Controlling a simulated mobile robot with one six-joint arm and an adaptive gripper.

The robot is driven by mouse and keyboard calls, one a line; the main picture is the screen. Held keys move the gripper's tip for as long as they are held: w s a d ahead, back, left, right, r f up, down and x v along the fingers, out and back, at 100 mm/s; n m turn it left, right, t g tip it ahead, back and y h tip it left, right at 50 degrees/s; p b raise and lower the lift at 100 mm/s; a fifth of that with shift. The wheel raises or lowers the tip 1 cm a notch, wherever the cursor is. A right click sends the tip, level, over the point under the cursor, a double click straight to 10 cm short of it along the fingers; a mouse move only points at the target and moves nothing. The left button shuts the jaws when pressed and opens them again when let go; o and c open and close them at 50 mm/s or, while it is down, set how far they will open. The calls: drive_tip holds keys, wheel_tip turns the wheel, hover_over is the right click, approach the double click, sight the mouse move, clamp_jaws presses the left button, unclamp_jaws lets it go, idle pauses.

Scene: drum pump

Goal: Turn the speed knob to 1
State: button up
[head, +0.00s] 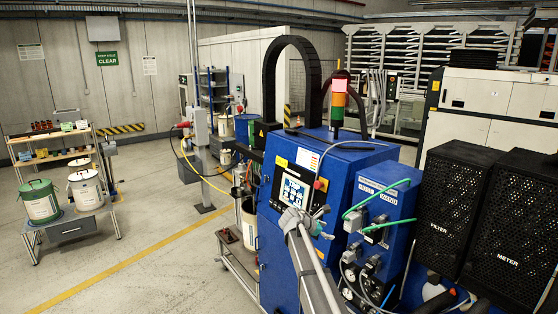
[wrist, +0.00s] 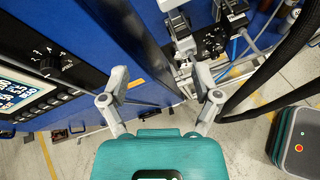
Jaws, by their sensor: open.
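The black speed knob (wrist: 50,67) sits on the blue machine's front at the left of the wrist view, beside the lit touch screen (wrist: 14,94). White scale marks and lettering surround it, but its pointer setting is too small to read. In the head view I cannot make out the knob clearly near my gripper. My gripper (wrist: 160,82) is open and empty, its two grey fingers wide apart. The knob lies left of both fingers in the wrist view, apart from them. In the head view my gripper (head: 318,222) is in front of the blue machine (head: 338,190), just right of the screen.
Hoses and fittings (wrist: 182,38) stand out near the fingers in the wrist view. Green-ended cables (head: 375,200) cross the machine's side panel. Black mesh cabinets (head: 455,200) stand at the right.

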drive_tip(key=s+f+m+g+y+b, duration=0.2)
drive_tip(key=s+f+m, duration=0.4)
drive_tip(key=s, duration=0.7)
drive_tip(key=s+f+m+g+y+b, duration=0.1)
drive_tip(key=s+f+m+y+b, duration=0.4)
drive_tip(key=s, duration=0.7)
drive_tip(key=s+a+f+m+g+y+b, duration=0.1)
drive_tip(key=s+f+m+g+y+b, duration=0.1)
drive_tip(key=s+f+m+b, duration=0.3)
drive_tip(key=s+f+m+y, duration=0.1)
drive_tip(key=s+f+m, duration=0.3)
drive_tip(key=s, duration=0.4)
drive_tip(key=shift+s+f+g, duration=0.3)
drive_tip(key=shift+s+f, duration=0.05)
drive_tip(key=shift+f, duration=0.4)
drive_tip(key=shift+a, duration=0.1)
